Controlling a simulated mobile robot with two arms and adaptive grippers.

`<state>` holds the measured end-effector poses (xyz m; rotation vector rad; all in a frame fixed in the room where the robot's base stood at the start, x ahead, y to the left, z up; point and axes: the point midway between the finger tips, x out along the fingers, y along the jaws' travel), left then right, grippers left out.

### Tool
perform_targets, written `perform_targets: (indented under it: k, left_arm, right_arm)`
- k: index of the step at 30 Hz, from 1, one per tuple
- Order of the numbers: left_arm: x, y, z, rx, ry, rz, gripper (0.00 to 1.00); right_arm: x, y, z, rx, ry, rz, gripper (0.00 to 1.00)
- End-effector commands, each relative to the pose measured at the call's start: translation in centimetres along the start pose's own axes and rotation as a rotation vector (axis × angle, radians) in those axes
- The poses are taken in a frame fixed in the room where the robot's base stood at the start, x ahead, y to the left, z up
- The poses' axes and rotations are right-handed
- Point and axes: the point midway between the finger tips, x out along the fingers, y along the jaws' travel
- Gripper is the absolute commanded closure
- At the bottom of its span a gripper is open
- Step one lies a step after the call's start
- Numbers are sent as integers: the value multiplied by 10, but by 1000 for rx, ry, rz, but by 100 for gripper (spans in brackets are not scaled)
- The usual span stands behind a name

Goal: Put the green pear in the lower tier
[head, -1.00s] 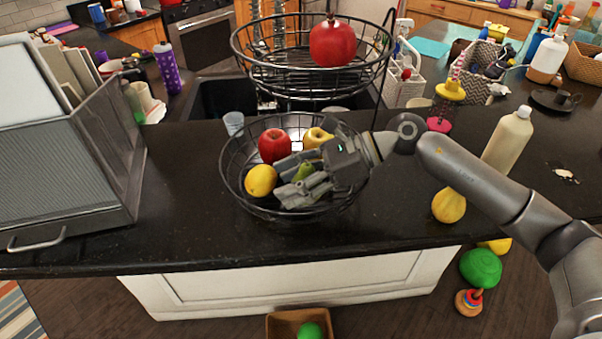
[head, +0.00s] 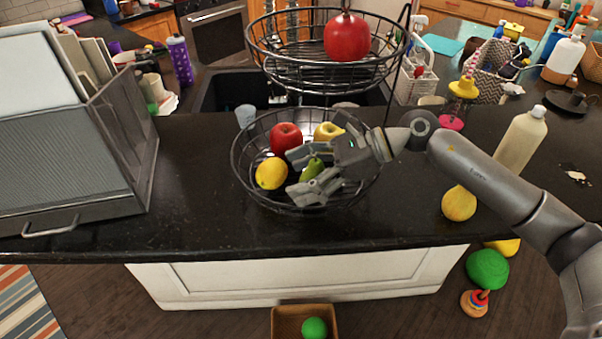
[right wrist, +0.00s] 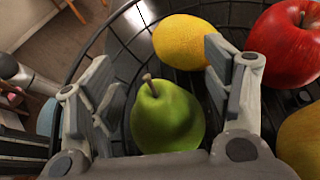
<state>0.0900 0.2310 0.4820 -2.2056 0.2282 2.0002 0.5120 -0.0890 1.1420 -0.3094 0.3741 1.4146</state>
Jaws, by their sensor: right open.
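The green pear (head: 312,169) lies in the lower tier (head: 243,178) of a black wire fruit basket on the dark counter. The right wrist view shows the pear (right wrist: 166,117) upright in outline, stem away from the palm, inside the basket. My right gripper (head: 302,172) is over the lower tier, open, with one finger on each side of the pear. In the right wrist view there are gaps between the pear and both fingers (right wrist: 160,92). My left gripper is not in view.
The lower tier also holds a red apple (head: 286,137), a lemon (head: 271,174) and a yellow fruit (head: 328,131). A pomegranate (head: 347,37) sits in the upper tier (head: 268,62). A grey box (head: 70,130) stands left; a bottle (head: 522,138) stands right.

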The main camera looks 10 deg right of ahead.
Motion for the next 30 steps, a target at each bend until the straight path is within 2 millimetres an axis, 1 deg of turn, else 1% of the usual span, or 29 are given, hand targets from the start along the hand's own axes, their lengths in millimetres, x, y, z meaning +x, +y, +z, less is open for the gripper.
perform_targets:
  k: [1, 5, 9, 12, 15, 18, 21, 30]
  left_arm:
    - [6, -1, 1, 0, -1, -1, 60]
    - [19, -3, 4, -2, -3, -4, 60]
    - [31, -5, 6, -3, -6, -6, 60]
    - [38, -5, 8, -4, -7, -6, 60]
    - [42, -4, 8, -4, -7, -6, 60]
    - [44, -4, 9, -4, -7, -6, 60]
    - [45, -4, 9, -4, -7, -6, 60]
    - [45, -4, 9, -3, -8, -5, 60]
  right_arm:
    - [-8, -1, -3, -1, 2, -4, 27]
    - [-33, -1, -5, -2, 3, -7, 27]
    - [-65, -1, -5, -1, 3, -7, 27]
    - [-86, -1, -4, -1, 2, -5, 27]
    - [-102, -1, -3, -1, 1, -4, 27]
    - [-112, -1, -2, -2, 1, -3, 27]
    - [-118, 0, -1, -1, 0, -2, 27]
    - [-120, 0, 0, -1, 0, -1, 27]
